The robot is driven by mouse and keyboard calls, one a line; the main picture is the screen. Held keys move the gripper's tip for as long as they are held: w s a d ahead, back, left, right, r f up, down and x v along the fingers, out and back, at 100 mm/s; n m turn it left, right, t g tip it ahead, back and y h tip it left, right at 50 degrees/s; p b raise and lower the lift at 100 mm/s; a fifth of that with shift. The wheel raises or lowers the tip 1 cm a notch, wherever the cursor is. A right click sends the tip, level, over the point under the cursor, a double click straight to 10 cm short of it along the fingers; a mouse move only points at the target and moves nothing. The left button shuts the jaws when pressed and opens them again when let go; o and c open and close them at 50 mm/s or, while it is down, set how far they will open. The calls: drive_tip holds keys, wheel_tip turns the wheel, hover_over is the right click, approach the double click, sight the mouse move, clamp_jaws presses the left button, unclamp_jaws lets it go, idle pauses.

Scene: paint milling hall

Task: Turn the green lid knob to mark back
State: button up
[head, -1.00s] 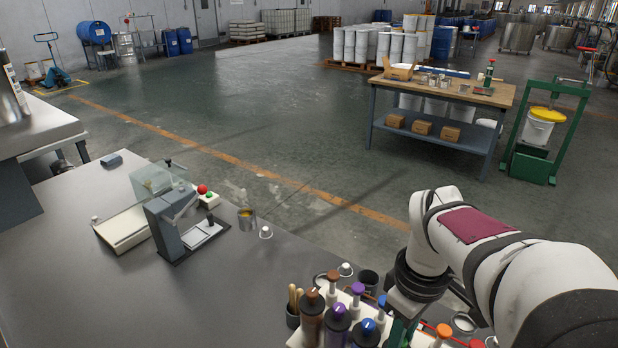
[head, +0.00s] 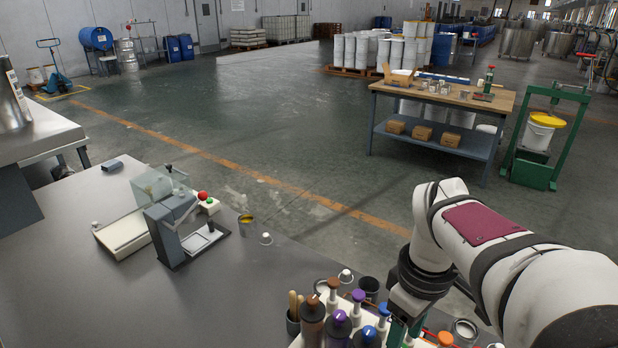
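Bottles with coloured lid knobs stand in a rack at the bottom edge: a brown knob (head: 312,303), a purple knob (head: 340,319) and a blue knob (head: 368,335). A small green part (head: 396,334) shows right of the blue ones, under my gripper. I cannot tell whether it is the green lid knob or a green pump top; its marks are not visible. My gripper (head: 407,312) points down over this green part at the rack's right half. Its fingertips are hidden or too dark to make out, and contact cannot be judged.
Brown, purple, blue and orange (head: 445,335) pump tops stand close around my gripper. Brushes in a dark cup (head: 293,321) are left of the bottles. The grey bench (head: 90,280) is clear at left.

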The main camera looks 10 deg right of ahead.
wheel_tip(320, 180, up, 14)
drive_tip(key=s+a+f+m+y, duration=0.1)
drive_tip(key=s+a+f+m, duration=0.4)
drive_tip(key=f, duration=0.4)
drive_tip(key=s+a+f+m, duration=0.6)
drive_tip(key=s+a+f, duration=0.2)
drive_tip(key=s+f, duration=0.1)
drive_tip(key=shift+m+y, duration=0.3)
drive_tip(key=shift+y, duration=0.1)
idle(1.3)
